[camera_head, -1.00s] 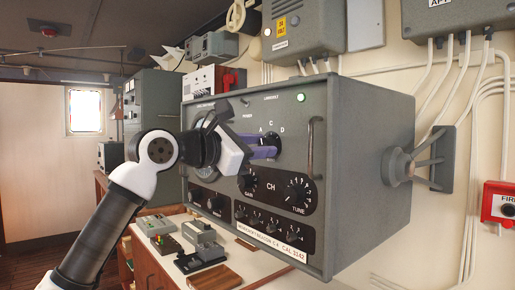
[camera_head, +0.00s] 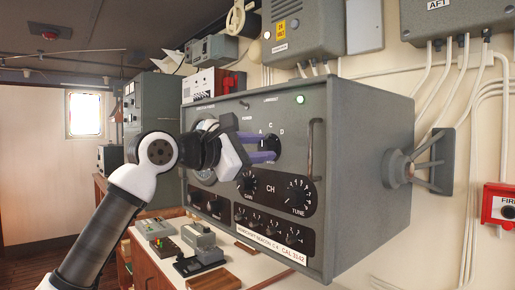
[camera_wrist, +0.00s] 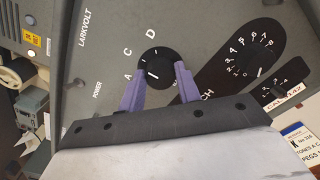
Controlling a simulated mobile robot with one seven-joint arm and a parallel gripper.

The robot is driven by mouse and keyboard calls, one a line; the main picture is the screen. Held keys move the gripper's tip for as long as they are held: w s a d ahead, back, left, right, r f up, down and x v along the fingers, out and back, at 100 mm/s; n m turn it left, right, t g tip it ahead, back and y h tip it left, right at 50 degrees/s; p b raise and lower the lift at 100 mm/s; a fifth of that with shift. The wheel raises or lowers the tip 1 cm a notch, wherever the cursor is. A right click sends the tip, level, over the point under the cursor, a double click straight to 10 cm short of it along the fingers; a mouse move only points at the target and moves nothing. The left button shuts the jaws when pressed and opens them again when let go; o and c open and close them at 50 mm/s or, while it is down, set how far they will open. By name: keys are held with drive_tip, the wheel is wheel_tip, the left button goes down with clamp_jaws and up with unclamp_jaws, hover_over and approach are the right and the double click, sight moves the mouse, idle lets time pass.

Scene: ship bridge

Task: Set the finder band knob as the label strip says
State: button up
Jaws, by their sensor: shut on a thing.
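The finder band knob (camera_head: 271,147) is a round black knob on the front of a grey radio set, with A, C and D lettered around it. In the wrist view the knob (camera_wrist: 157,68) sits between the two purple fingers of my gripper (camera_wrist: 159,80). My gripper is shut on it, one finger at each side. A white line shows on its face, but I cannot tell surely which letter it points to.
The grey radio set (camera_head: 362,150) has a handle (camera_head: 311,150) right of the knob. GAIN (camera_head: 247,182) and TUNE (camera_head: 297,192) knobs and a row of small knobs lie below. A large dial (camera_head: 205,125) is partly hidden by my gripper. A bench with small devices (camera_head: 199,245) stands below.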

drive_tip(key=o, duration=1)
drive_tip(key=shift+c, duration=0.2)
drive_tip(key=b+v, duration=0.3)
drive_tip(key=v, duration=1.1)
drive_tip(key=shift+b, duration=0.35)
drive_tip(key=shift+d+r, duration=0.1)
